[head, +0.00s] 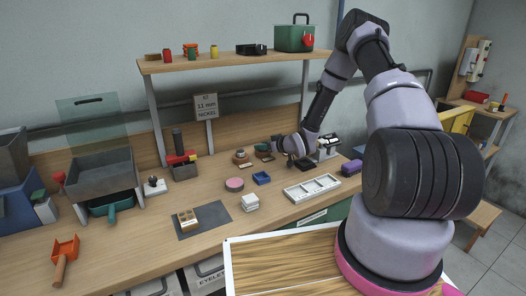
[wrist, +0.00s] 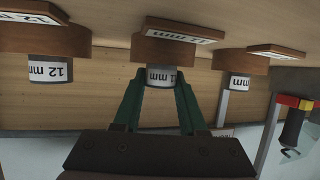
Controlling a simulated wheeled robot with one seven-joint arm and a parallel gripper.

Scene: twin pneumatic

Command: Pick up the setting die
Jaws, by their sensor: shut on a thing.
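In the wrist view, which is upside down, a setting die (wrist: 161,79) shows as a short metal cylinder with a white "mm" label, its number unclear. The green fingers of my gripper (wrist: 158,86) are shut on this cylinder, one on each side. Whether it is clear of its base I cannot tell. A die marked 12 mm (wrist: 50,69) is at left and another labelled die (wrist: 238,82) at right, each at its own wooden base. In the head view my gripper (head: 277,147) is small, low over the bench.
A sign (head: 206,107) reads 11 mm nickel. A wooden base (head: 241,160) stands left of my gripper. A blue tray (head: 261,178), a pink round tin (head: 234,184) and a white compartment tray (head: 312,188) lie in front.

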